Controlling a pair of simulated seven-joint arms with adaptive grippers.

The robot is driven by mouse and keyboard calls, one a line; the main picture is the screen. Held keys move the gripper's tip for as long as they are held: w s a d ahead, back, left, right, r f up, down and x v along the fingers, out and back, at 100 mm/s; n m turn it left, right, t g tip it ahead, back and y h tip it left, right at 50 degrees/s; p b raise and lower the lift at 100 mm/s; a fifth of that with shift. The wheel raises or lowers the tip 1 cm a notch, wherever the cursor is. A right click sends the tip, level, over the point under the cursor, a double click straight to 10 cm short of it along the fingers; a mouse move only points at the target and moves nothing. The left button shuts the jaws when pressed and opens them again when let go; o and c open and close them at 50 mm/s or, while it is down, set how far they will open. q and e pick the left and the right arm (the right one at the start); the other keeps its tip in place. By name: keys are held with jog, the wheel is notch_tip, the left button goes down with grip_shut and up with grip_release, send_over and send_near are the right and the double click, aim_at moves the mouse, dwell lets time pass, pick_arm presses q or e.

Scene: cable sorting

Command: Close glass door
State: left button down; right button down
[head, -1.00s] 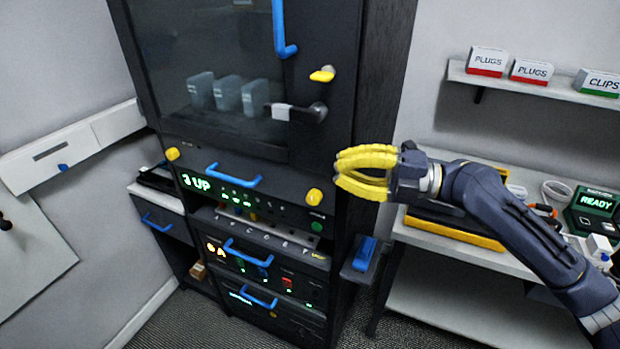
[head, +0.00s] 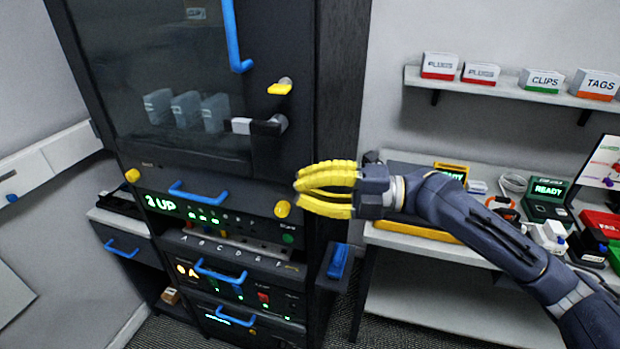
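The glass door (head: 165,85) is the dark-framed pane at the top of the black cabinet, in the upper left of the head view. It has a vertical blue handle (head: 233,38), and its frame looks close to the cabinet front; I cannot tell whether it is fully shut. A yellow knob (head: 281,87) and a black lever with a white end (head: 262,125) are at its right side. My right gripper (head: 300,191) has yellow fingers, looks open with a gap between them, and is empty. It appears below and right of the lever. My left gripper is out of view.
Below the door are panels with blue handles (head: 203,193) and yellow knobs (head: 282,209). A blue piece (head: 339,261) juts from the cabinet's right side. At right are a cluttered bench (head: 420,290) and a shelf (head: 455,86) with labelled boxes.

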jog(key=d, duration=0.9)
jog(key=s+f+m+t+h, duration=0.1)
jog(key=f+m+t+h, duration=0.2)
jog(key=f, duration=0.7)
jog(key=s+d+f+m+t+h, duration=0.1)
jog(key=s+f+m+h, duration=0.15)
jog(key=f+m, duration=0.55)
jog(key=s+f+m+t+h, duration=0.15)
jog(key=f+h, duration=0.25)
jog(key=f, duration=0.8)
jog(key=s+d+f+m+g+h, duration=0.1)
jog(key=s+d+f+m+h, duration=0.6)
jog(key=d, duration=0.3)
jog(key=s+d+f+m+g+h, duration=0.1)
jog(key=s+d+f+m+h, duration=0.45)
jog(key=s+d+m, duration=0.35)
jog(key=s+a+f+g+y, duration=0.1)
jog(key=s+a+f, duration=0.15)
jog(key=f, duration=1.35)
jog(key=s+a+f+g+y, duration=0.2)
jog(key=a+f, duration=0.1)
jog(key=f, duration=1.3)
jog(key=s+f+m+g+y, duration=0.1)
jog(key=s+f+m+g, duration=0.1)
jog(key=s+f, duration=1.6)
jog(key=shift+s+d, duration=0.4)
jog(key=shift+s, duration=0.75)
